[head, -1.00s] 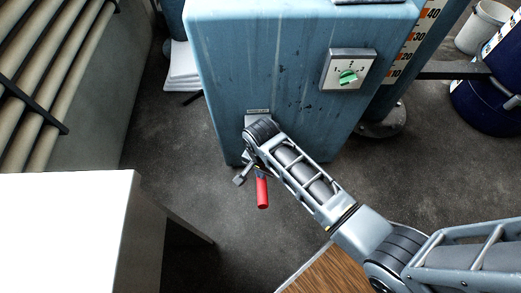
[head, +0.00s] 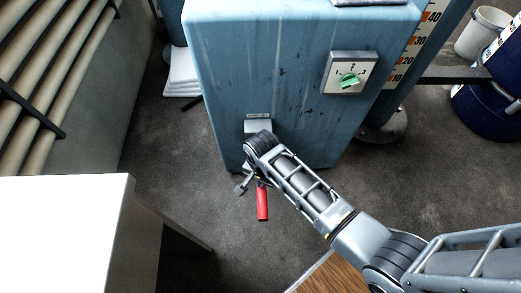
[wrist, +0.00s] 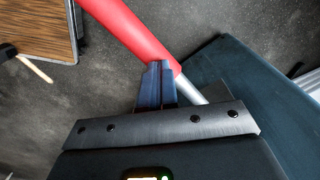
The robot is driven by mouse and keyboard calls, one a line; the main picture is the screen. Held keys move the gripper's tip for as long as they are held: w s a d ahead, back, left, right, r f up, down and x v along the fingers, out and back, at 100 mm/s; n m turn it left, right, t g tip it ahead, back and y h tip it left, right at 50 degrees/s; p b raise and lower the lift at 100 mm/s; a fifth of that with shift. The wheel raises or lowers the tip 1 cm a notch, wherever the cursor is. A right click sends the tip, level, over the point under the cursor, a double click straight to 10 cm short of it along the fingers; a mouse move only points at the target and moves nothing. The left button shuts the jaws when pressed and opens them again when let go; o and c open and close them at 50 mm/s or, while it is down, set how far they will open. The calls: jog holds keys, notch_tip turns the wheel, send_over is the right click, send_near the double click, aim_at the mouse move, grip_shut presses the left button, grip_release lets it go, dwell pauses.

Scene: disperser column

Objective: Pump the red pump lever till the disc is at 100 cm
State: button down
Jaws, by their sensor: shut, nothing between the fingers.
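The red pump lever (head: 262,203) sticks out from the low front of the blue column housing (head: 270,80). In the wrist view the lever (wrist: 133,27) runs diagonally, its red grip meeting a grey metal rod beside the fingers. My gripper (wrist: 158,70) is shut and empty, its fingertips right against or just over the lever; contact cannot be told. In the head view my gripper (head: 242,186) is small and partly hidden by my wrist, left of the lever. The disc is not in view; only the scale's lower marks (head: 410,50), 10 to 40, show.
A white table (head: 65,235) stands at the lower left, a wooden surface (head: 335,278) at the bottom. Blue drums (head: 490,105) and a white bucket (head: 482,32) are at the right.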

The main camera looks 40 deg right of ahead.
notch_tip(320, 180, up, 15)
jog(key=p, duration=1.2)
jog(key=shift+p, duration=0.4)
